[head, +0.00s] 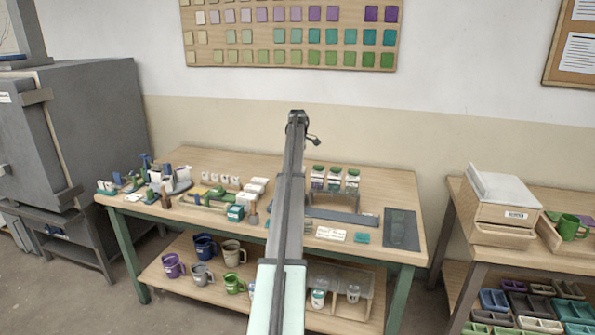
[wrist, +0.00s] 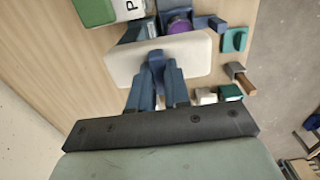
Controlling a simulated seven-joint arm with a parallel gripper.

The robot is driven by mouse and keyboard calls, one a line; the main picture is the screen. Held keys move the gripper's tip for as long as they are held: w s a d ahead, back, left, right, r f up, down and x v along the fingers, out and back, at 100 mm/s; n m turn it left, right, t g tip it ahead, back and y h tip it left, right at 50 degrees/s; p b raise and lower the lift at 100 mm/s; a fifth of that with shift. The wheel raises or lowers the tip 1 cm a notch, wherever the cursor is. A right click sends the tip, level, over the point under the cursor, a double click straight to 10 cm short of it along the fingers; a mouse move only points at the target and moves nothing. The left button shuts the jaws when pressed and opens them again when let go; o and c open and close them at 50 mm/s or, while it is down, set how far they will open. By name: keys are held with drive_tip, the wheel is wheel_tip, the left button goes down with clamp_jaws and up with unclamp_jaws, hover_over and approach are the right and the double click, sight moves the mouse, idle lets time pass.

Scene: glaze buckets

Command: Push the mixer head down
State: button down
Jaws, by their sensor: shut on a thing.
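In the wrist view, a cream slab with rounded corners, which looks like the mixer head (wrist: 120,64), lies ahead of my gripper (wrist: 156,70). My gripper's dark blue fingers reach over the slab and meet at a narrow blue part at its near middle, shut on it. Dark blue parts show just beyond the slab, beside a round purple thing (wrist: 179,24). The slab hides what is below it. In the head view, my own arm crosses the middle of the table, and I cannot make out my gripper or the mixer behind it.
A brown-handled tool (wrist: 243,80) and small teal pieces (wrist: 234,40) lie to the slab's right. A green and white block (wrist: 95,10) stands beyond it. Green-lidded jars (head: 335,178) stand right of my arm on the table (head: 405,195).

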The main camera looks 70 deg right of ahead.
drive_tip(key=shift+f, duration=2.95)
drive_tip(key=c, duration=1.2)
unclamp_jaws()
drive_tip(key=shift+o, duration=0.2)
drive_tip(key=shift+r, duration=0.15)
drive_tip(key=shift+r, duration=3.4)
